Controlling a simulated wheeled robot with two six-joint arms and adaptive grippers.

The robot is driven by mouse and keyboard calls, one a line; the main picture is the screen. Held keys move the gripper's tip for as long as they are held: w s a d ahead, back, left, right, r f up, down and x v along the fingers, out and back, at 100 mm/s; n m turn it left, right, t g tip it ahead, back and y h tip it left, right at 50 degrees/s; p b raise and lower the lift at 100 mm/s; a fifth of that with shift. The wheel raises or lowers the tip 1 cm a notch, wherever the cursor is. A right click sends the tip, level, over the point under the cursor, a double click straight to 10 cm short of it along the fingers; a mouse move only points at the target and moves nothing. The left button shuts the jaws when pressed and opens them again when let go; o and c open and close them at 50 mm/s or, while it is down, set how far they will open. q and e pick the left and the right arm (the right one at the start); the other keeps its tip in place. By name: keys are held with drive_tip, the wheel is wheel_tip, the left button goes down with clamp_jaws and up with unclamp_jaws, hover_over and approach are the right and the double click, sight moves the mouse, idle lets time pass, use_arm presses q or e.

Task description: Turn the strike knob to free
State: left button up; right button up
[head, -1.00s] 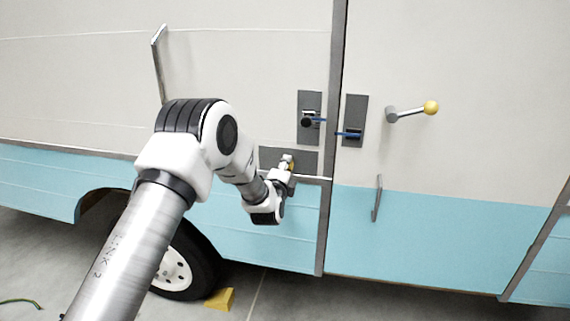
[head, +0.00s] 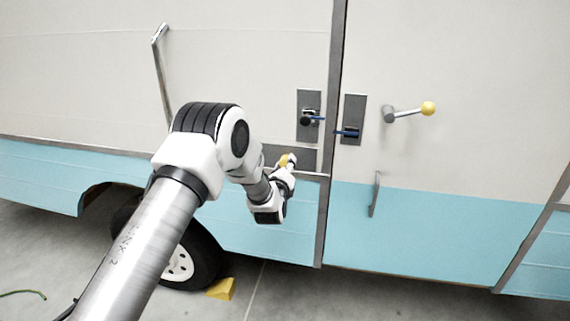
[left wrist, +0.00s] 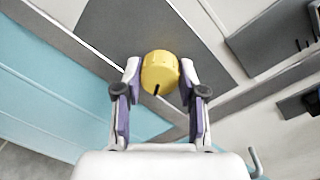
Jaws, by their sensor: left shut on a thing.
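The strike knob is a round yellow knob with a dark pointer mark (left wrist: 160,72). It sits on a dark grey plate (left wrist: 135,35) on the camper's side. In the head view the knob (head: 284,160) shows partly, left of my gripper's tip. My left gripper (left wrist: 160,82) is around the knob, with one finger on each side, and is shut on it. In the head view my left gripper (head: 290,163) reaches the plate (head: 305,156) from below. The pointer mark is at the knob's lower left in the wrist view. My right gripper is in neither view.
Above the plate is a dark latch panel with a black knob (head: 306,119). Right of the door seam is another panel with a blue lever (head: 348,133). A yellow-balled handle (head: 428,108) sticks out at right. A yellow wheel chock (head: 221,289) lies on the floor.

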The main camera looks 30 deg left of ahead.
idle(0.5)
use_arm(q)
drive_tip(key=o, duration=1.1)
drive_tip(key=shift+o, duration=0.2)
drive_tip(key=v, duration=1.2)
